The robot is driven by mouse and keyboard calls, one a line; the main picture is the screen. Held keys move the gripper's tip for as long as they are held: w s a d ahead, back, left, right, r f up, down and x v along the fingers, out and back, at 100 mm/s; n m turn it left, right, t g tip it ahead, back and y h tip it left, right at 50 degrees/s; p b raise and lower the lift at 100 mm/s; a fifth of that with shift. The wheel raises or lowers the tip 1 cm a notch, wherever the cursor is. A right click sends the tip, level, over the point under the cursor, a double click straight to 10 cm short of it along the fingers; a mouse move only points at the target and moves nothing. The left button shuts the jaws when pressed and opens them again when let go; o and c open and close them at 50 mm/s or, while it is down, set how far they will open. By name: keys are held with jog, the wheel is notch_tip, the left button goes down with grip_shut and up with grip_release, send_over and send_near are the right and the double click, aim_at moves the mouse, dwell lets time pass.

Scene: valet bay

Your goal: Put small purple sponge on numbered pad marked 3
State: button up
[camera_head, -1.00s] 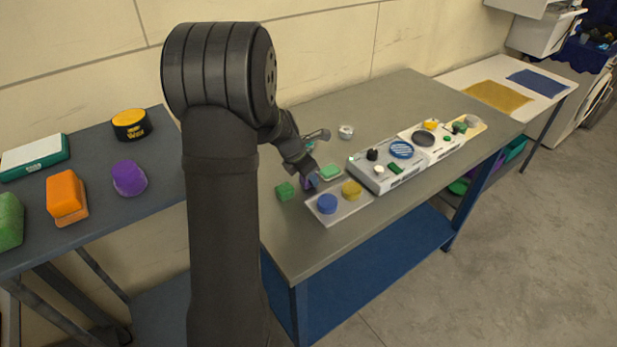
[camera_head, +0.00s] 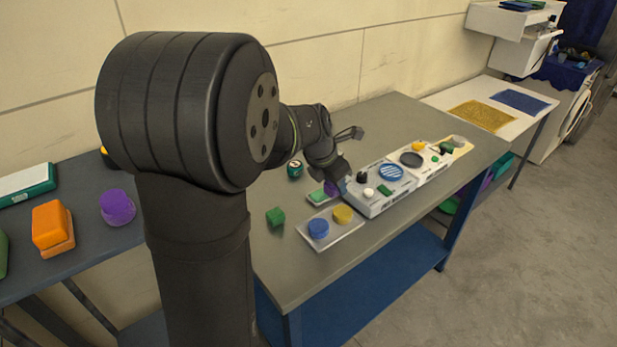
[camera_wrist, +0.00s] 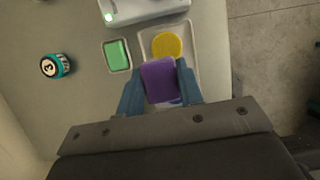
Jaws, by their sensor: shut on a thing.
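The small purple sponge (camera_wrist: 160,82) is between the two blue fingers of my gripper (camera_wrist: 159,76) in the wrist view. My gripper (camera_head: 331,184) is shut on it, above the workbench, near the green piece and the clear tray; the sponge (camera_head: 332,188) is partly seen in the head view. A round teal-and-black item marked 3 (camera_wrist: 56,66) stands on the bench left of my gripper in the wrist view. It appears to be the small dark round item (camera_head: 295,169) in the head view, behind and left of my gripper. Nothing is seen on top of it.
A clear tray (camera_head: 345,232) holds a blue and a yellow round piece. A flat green piece (camera_wrist: 117,54) lies beside it. A green cube (camera_head: 275,217) sits left of the tray. A white device (camera_head: 375,208) with small items stands to the right. Bench around the marked item is clear.

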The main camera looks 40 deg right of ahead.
jog(key=w+d+r+n+t, duration=0.1)
jog(key=w+d+r+n, duration=0.1)
jog(key=w+d, duration=0.3)
jog(key=w+d+r+n, duration=0.1)
jog(key=w+d+n, duration=0.15)
jog(key=w, duration=0.55)
send_over(297, 162)
jog(key=a, duration=0.1)
jog(key=shift+t, duration=0.3)
jog(key=f, duration=0.6)
jog(key=shift+s+a+f, duration=0.1)
jog(key=shift+s+f, duration=0.15)
jog(key=shift+f, duration=0.15)
jog(key=shift+f+m, duration=0.25)
jog(key=shift+f, duration=1.65)
jog(key=shift+f, duration=0.2)
jog(key=o, duration=0.9)
jog(key=shift+o, duration=0.2)
jog(key=shift+r, duration=0.1)
